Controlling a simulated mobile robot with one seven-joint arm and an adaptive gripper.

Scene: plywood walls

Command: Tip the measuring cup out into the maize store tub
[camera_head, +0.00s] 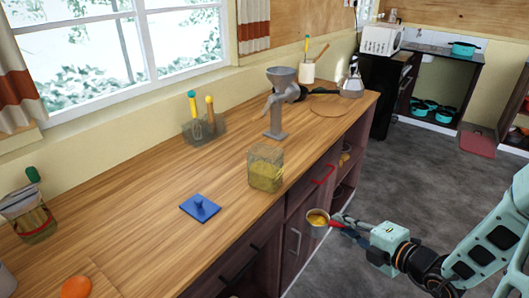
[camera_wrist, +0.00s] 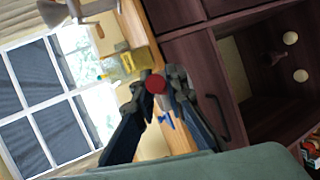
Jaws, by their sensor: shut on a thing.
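The measuring cup (camera_head: 318,221) is small and round with yellow maize inside. It is roughly upright in the air just off the counter's front edge. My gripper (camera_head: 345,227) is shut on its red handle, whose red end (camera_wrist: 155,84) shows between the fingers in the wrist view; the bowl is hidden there. The maize store tub (camera_head: 265,172) is a clear, open-topped box partly filled with yellow maize. It stands on the counter, up and left of the cup in the head view, apart from it. The tub also shows in the wrist view (camera_wrist: 138,60).
A blue lid with a knob (camera_head: 200,208) lies on the wooden counter left of the tub. A grey grinder (camera_head: 276,110) and a clear utensil holder (camera_head: 205,128) stand behind.

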